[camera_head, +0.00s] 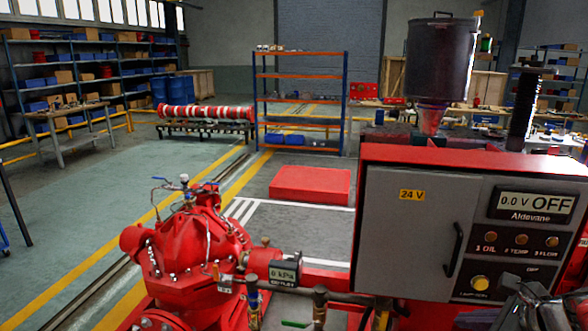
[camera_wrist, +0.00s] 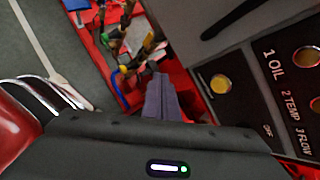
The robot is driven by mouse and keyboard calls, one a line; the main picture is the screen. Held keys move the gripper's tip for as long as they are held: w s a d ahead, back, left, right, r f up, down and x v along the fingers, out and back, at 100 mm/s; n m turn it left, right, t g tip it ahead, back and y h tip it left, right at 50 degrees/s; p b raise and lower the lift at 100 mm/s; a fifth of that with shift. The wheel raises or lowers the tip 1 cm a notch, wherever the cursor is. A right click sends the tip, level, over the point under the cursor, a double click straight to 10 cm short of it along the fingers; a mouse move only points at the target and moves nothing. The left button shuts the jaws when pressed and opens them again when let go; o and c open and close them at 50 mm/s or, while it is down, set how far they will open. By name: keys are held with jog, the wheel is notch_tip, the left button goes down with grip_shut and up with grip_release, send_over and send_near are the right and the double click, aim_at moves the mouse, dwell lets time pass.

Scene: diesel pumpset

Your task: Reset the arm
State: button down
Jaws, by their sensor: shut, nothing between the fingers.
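My gripper (camera_wrist: 160,98) is shut and empty in the wrist view, its grey fingers held together above the red pumpset base and its fittings. The control panel face (camera_wrist: 262,98) lies just to its right, tilted in that view. In the head view, a dark part of my arm (camera_head: 540,305) shows at the lower right corner, in front of the panel's lower edge. The fingertips cannot be made out there. Whether the gripper touches anything cannot be told.
The red pump (camera_head: 195,250) stands at lower centre-left, with a gauge (camera_head: 284,274) reading 0 kPa. A yellow knob (camera_wrist: 220,84) is close right of the fingers. A dark tank (camera_head: 441,60) rises behind the cabinet. The floor left of the pump is clear.

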jog(key=s+a+n+g, duration=0.1)
jog(key=s+a+n, duration=0.3)
jog(key=a+n, duration=0.6)
jog(key=s+a+n+g+h, duration=0.1)
jog(key=s+a+n, duration=0.4)
jog(key=a+n, duration=0.6)
jog(key=n, duration=0.7)
jog(key=shift+a+r+g+h, duration=0.25)
jog(key=shift+g+h, duration=0.05)
jog(key=shift+g, duration=0.1)
